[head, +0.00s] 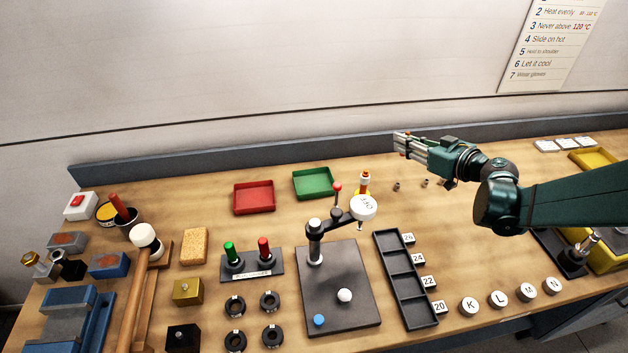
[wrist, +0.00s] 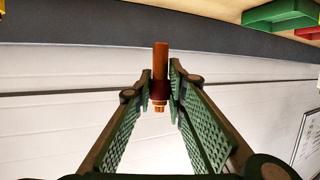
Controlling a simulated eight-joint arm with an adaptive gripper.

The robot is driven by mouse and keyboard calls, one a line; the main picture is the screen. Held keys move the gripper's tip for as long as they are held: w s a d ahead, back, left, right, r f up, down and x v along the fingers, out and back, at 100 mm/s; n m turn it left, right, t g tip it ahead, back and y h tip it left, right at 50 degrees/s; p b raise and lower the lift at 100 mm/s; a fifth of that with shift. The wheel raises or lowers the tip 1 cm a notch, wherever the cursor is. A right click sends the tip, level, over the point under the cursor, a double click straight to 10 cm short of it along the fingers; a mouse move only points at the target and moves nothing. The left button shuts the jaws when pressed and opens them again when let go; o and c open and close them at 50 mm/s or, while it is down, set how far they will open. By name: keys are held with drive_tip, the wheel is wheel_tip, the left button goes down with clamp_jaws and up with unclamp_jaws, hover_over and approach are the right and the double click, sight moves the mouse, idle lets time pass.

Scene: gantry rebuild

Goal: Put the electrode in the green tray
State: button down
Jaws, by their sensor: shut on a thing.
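My gripper (head: 399,143) is held in the air above the back right part of the bench, right of the trays. In the wrist view my gripper (wrist: 160,92) is shut on the electrode (wrist: 160,62), a copper-coloured rod with a dark collar, gripped between the fingertips. In the head view the electrode is too small or hidden to make out clearly. The green tray (head: 313,183) lies on the bench to the left of and below my gripper, and looks empty. Its edge also shows at the top right of the wrist view (wrist: 285,15).
A red tray (head: 254,197) sits left of the green one. A press-like stand with a white round head (head: 363,207) and an orange-topped item (head: 364,182) stand in front, right of the green tray. A low back rail (head: 240,162) runs behind. A black compartment tray (head: 405,285) lies nearer.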

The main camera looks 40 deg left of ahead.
drive_tip(key=s+a+n+g, duration=0.4)
drive_tip(key=s+a, duration=0.3)
drive_tip(key=a, duration=0.3)
drive_tip(key=s+a+n+g, duration=0.5)
drive_tip(key=s+a+g, duration=0.2)
drive_tip(key=a, duration=0.3)
drive_tip(key=shift+s+a+r+g, duration=0.15)
drive_tip(key=shift+s+r+g, duration=0.2)
drive_tip(key=shift+s, duration=0.25)
drive_tip(key=shift+f, duration=0.1)
drive_tip(key=b, duration=0.1)
hover_over(321, 178)
drive_tip(key=shift+f, duration=3)
drive_tip(key=shift+f+b, duration=0.7)
drive_tip(key=shift+f, duration=1.15)
drive_tip(key=shift+f, duration=0.1)
drive_tip(key=c, duration=2.3)
unclamp_jaws()
